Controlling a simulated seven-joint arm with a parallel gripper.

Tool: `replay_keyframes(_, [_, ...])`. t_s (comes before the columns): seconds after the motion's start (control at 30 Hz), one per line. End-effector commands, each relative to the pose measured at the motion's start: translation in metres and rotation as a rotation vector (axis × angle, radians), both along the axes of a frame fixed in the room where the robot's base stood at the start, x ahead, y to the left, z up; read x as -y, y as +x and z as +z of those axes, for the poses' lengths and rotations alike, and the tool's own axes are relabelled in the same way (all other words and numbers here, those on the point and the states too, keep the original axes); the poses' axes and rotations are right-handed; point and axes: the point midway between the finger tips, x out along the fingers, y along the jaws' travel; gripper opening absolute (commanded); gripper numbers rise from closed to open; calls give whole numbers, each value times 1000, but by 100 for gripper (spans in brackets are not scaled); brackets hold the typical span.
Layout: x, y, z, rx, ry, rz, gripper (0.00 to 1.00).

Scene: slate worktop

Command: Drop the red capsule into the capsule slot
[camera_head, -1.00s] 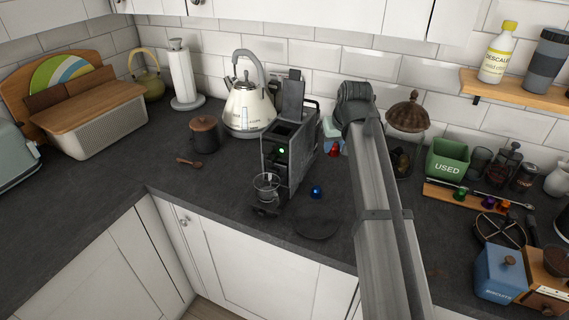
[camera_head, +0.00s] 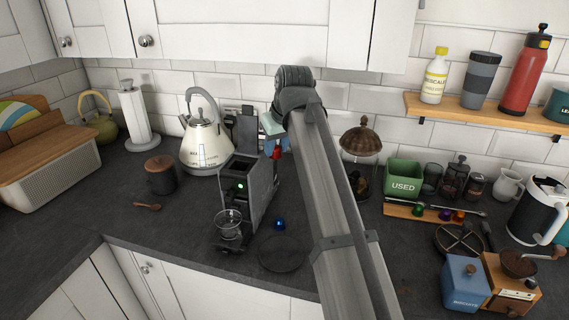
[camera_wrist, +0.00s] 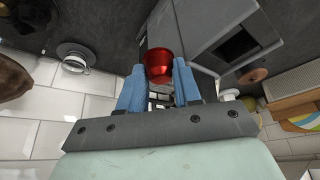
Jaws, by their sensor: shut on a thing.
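The red capsule (camera_head: 276,153) hangs in the air beside the right rear of the black coffee machine (camera_head: 262,190). My gripper (camera_wrist: 158,74) is shut on it, with blue fingers on either side; the capsule (camera_wrist: 160,65) is plain in the wrist view. The machine's lid (camera_head: 247,130) stands raised. The dark capsule slot (camera_head: 240,167) on its top is open; it also shows in the wrist view (camera_wrist: 236,47), to the right of the capsule. The capsule is apart from the slot. My arm hides part of the worktop.
A glass cup (camera_head: 229,224) stands at the machine's front. A blue capsule (camera_head: 279,223) lies to the machine's right. A cream kettle (camera_head: 205,146) stands close behind on the left. A green USED bin (camera_head: 403,178) and several capsules on a wooden strip are to the right.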

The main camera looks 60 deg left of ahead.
Motion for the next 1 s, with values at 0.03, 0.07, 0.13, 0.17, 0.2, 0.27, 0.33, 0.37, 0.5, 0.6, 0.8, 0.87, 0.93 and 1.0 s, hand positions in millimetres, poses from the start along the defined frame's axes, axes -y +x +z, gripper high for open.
replay_keyframes(0.03, [0,-6,12,1,2,17,6])
replay_keyframes(0.07, [-3,-14,14,1,1,46,6])
replay_keyframes(0.13, [-6,-30,20,0,1,102,5])
replay_keyframes(0.17, [-7,-36,23,0,1,124,5])
replay_keyframes(0.2, [-8,-44,27,1,1,155,5])
replay_keyframes(0.27, [-10,-56,32,0,1,198,5])
replay_keyframes(0.33, [-12,-67,30,0,-1,243,5])
replay_keyframes(0.37, [-14,-71,31,0,-1,260,5])
replay_keyframes(0.5, [-17,-87,32,0,0,321,5])
replay_keyframes(0.6, [-18,-92,31,1,0,342,5])
replay_keyframes(0.8, [-17,-93,25,1,0,347,5])
replay_keyframes(0.87, [-17,-93,22,1,0,347,5])
replay_keyframes(0.93, [-17,-93,17,1,-1,347,5])
replay_keyframes(1.0, [-17,-93,12,1,-1,347,5])
